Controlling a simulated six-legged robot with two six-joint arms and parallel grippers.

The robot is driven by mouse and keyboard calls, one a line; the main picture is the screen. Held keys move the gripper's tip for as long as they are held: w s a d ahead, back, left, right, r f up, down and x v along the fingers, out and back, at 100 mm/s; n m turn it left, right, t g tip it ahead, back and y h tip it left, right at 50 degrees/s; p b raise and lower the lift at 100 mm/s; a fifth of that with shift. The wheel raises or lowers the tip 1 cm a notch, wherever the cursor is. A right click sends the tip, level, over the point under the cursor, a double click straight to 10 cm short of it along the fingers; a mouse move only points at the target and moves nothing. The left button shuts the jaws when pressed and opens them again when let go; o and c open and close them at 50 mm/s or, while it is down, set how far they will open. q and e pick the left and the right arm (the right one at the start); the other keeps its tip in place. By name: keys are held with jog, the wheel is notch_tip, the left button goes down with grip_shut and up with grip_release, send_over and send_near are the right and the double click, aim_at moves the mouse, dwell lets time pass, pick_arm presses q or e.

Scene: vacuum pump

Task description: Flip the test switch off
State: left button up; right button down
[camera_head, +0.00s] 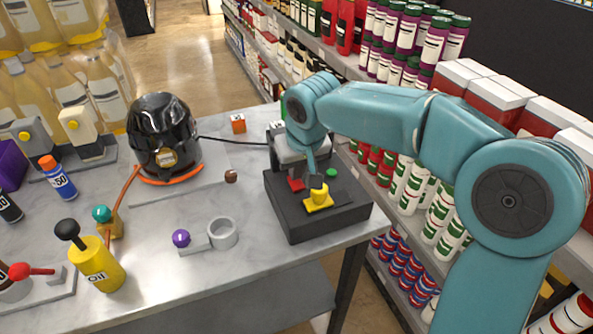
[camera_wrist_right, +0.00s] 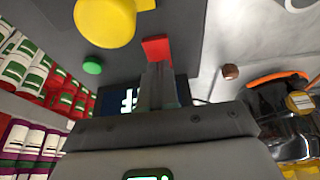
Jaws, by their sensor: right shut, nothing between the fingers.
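A dark control box (camera_head: 310,218) sits at the table's right end. On its top are a red switch-like piece (camera_head: 296,184), a yellow knob (camera_head: 319,198) on a yellow plate and a green button (camera_head: 331,173). My right gripper (camera_head: 314,176) points down over the box, shut and empty. In the right wrist view, its fingertips (camera_wrist_right: 157,68) are right by the red piece (camera_wrist_right: 156,48); I cannot tell whether they touch. The yellow knob (camera_wrist_right: 104,22) and green button (camera_wrist_right: 92,66) lie to the left there. My left gripper is not in view.
A black pump (camera_head: 163,135) with an orange base ring stands left of the box. A grey ring holder (camera_head: 222,233), a purple ball knob (camera_head: 181,238) and a yellow oil can (camera_head: 97,265) are on the table. Stocked shelves stand close behind the right arm.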

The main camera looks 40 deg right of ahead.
jog(key=shift+f, duration=0.2)
jog(key=shift+w+f, duration=0.15)
jog(key=shift+f, duration=0.1)
jog(key=shift+s+a+f, duration=0.1)
jog(key=shift+s+f, duration=0.1)
jog(key=shift+s+f+b, duration=0.1)
jog(key=shift+b, duration=0.25)
jog(key=shift+s+a, duration=0.15)
jog(key=shift+s, duration=0.4)
